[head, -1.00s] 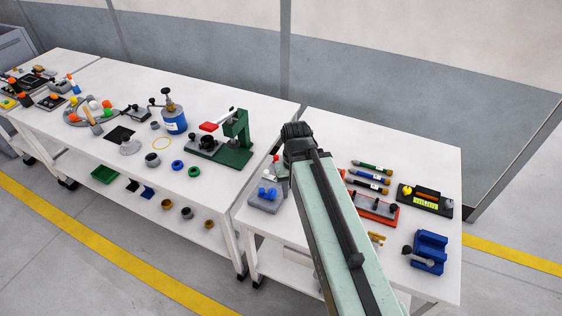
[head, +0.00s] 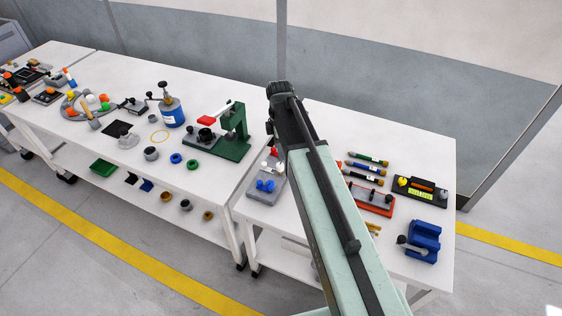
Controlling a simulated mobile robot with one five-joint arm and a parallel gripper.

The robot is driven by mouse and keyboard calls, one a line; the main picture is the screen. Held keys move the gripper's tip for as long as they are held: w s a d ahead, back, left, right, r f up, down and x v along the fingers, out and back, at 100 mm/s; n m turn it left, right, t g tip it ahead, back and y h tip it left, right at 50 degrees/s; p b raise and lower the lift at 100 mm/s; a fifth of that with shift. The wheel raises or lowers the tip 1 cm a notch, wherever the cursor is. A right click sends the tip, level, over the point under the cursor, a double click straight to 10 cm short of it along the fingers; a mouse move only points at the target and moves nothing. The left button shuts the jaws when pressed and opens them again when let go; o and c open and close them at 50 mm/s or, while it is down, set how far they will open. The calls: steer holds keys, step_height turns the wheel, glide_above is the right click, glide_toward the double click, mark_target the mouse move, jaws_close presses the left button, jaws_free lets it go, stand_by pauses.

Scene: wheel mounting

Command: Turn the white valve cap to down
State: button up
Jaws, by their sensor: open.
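A grey board (head: 257,198) lies near the left edge of the right-hand table. It bears a blue valve cap (head: 265,185), and a small white part, seemingly the white valve cap (head: 280,168), stands behind it. A small red part (head: 274,152) shows farther back, close to my arm. The white cap's exact pointing direction is too small to tell. My gripper (head: 270,128) is at the far end of my arm, beyond the board in the picture. It is open, and its fingers are mostly hidden behind my wrist. I see no contact with the white cap.
A green press (head: 236,135) with a red handle stands on the left-hand table. Right of my arm are several dark tubes (head: 367,168), a red-edged fixture (head: 371,200), a black tray (head: 420,190) and a blue vise (head: 422,242).

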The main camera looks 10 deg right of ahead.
mark_target(280, 165)
step_height(280, 165, down, 8)
steer(key=b, duration=0.8)
